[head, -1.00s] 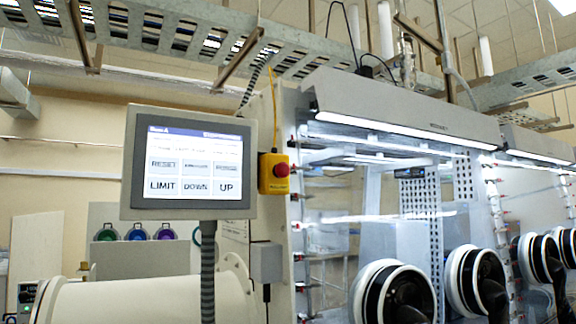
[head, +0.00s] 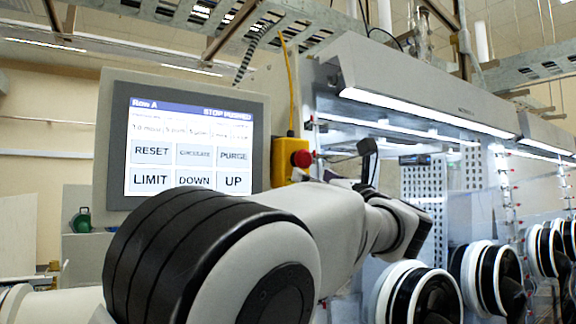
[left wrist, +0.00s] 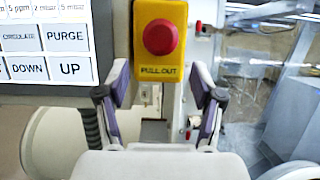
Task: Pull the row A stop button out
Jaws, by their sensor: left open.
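The row A stop button (head: 301,158) is a red knob on a yellow box beside the grey-framed screen. In the left wrist view the red button (left wrist: 160,37) is near the top centre, above a "PULL OUT" label. My left gripper (left wrist: 162,82) is open and empty, its two fingers spread below the button and apart from it. In the head view a dark finger of my left gripper (head: 368,155) shows right of the box; the rest is mostly hidden by my arm. My right gripper is not in view.
The screen (head: 190,145) is headed "Row A", with a line that seems to read "STOP PUSHED", and stands close left of the box. A yellow cable (head: 288,85) rises from the box. The glovebox row with round ports (head: 420,298) lies to the right.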

